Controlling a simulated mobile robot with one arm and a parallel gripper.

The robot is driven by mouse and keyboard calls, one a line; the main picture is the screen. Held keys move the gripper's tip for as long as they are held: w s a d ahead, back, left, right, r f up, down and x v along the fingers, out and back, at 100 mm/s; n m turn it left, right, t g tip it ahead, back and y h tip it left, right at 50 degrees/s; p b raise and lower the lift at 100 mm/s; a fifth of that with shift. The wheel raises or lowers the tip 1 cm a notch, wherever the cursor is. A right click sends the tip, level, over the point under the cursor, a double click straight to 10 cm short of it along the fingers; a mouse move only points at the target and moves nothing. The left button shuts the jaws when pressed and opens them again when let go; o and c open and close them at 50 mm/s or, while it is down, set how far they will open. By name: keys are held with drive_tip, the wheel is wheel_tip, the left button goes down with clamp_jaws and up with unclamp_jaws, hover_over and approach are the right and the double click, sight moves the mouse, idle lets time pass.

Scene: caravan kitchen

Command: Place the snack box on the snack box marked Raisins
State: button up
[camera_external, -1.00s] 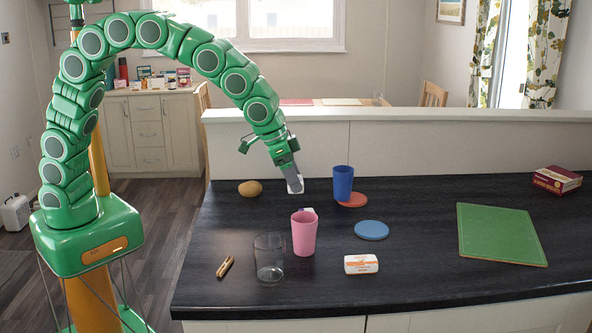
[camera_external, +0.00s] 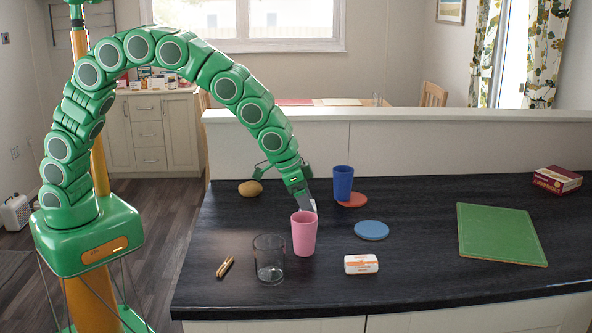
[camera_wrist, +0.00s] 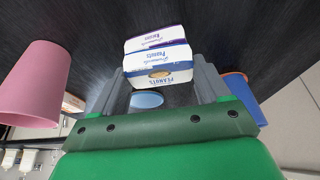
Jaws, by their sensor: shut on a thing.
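My gripper (camera_external: 307,202) is shut on a white snack box with blue edges marked Peanuts (camera_wrist: 160,66), between its fingers in the wrist view. Only a white sliver of this box (camera_external: 314,205) shows in the outside view, behind the pink cup. Another white box with purple edges (camera_wrist: 153,37) lies just beyond the held one in the wrist view. Its small lettering seems to read Raisins. The held box partly covers it, and I cannot tell whether they touch. In the outside view the pink cup hides the purple-edged box.
The pink cup (camera_external: 304,235) stands close in front of my gripper. A blue cup (camera_external: 343,183) is to its right. A clear glass (camera_external: 269,260), a white-and-orange box (camera_external: 361,264) and a blue disc (camera_external: 371,230) are nearby. A green board (camera_external: 500,234) lies right.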

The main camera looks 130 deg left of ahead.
drive_tip(key=shift+f, duration=0.1)
drive_tip(key=o, duration=1)
drive_tip(key=v, duration=1.2)
drive_tip(key=s+d+r+m+h, duration=0.1)
drive_tip(key=s+d, duration=0.1)
drive_tip(key=d, duration=0.4)
drive_tip(key=s+d+r+m, duration=0.1)
drive_tip(key=s+d+r, duration=0.15)
drive_tip(key=d, duration=0.35)
drive_tip(key=s+d+m+g+h, duration=0.1)
drive_tip(key=s+d+m+g, duration=0.1)
drive_tip(key=s+d, duration=0.95)
drive_tip(key=s+d+m+g, duration=0.1)
drive_tip(key=s+d, duration=0.4)
drive_tip(key=s, duration=0.2)
drive_tip(key=s+d+f+m+g, duration=0.1)
drive_tip(key=s+d+m, duration=0.1)
drive_tip(key=s+d, duration=0.3)
drive_tip(key=s+d+f+m+g+h, duration=0.1)
drive_tip(key=s+d+m, duration=0.1)
drive_tip(key=s+d, duration=0.3)
drive_tip(key=shift+s+d, duration=0.2)
drive_tip(key=shift+s, duration=2.2)
